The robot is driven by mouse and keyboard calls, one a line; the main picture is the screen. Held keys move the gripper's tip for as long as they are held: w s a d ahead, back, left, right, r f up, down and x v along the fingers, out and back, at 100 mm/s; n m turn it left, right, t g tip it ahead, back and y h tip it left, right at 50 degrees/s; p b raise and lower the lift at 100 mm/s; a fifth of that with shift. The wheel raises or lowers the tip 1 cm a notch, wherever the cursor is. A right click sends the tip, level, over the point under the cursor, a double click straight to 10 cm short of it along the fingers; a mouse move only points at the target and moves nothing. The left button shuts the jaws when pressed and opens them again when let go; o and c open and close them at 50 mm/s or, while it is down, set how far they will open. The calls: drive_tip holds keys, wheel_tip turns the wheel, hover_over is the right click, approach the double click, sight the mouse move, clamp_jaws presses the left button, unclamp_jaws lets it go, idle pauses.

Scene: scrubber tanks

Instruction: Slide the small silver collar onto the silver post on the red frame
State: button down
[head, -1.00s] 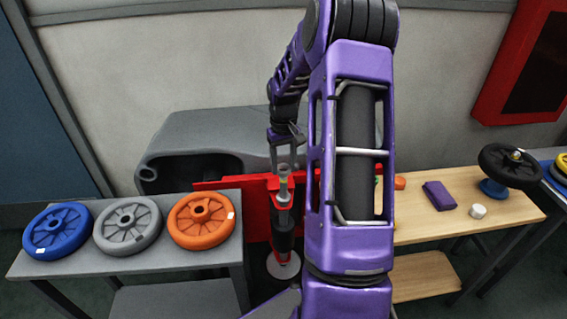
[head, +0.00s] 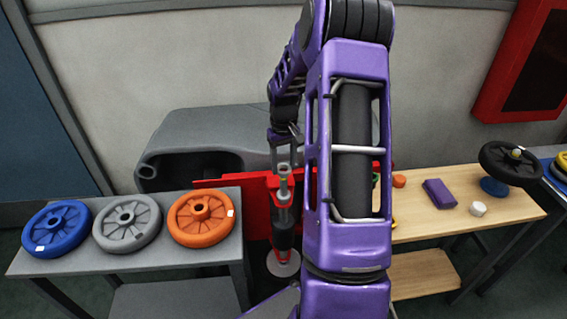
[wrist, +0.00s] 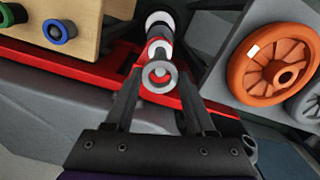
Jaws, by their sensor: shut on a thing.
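My gripper (wrist: 160,92) points down and is shut on the small silver collar (wrist: 149,77), a ring held at the fingertips. Red shows through the collar's hole in the wrist view. The silver post (head: 284,190) stands upright on the red frame (head: 256,208). In the wrist view the post's end (wrist: 158,48) shows just beyond the collar. The collar looks beside the post's line there, and I cannot tell whether they touch.
A grey table (head: 120,264) on the left holds a blue wheel (head: 57,230), a grey wheel (head: 128,224) and an orange wheel (head: 201,218). A wooden table (head: 440,225) on the right holds a purple block (head: 439,194) and a white cylinder (head: 478,209). A grey tank (head: 205,130) stands behind.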

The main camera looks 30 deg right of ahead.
drive_tip(key=shift+f, duration=0.1)
drive_tip(key=shift+f+b, duration=0.3)
drive_tip(key=shift+f, duration=0.15)
drive_tip(key=shift+f, duration=0.1)
idle(0.4)
drive_tip(key=shift+f+b, duration=0.55)
drive_tip(key=shift+f, duration=0.25)
drive_tip(key=shift+c, duration=0.8)
unclamp_jaws()
drive_tip(key=shift+r, duration=0.2)
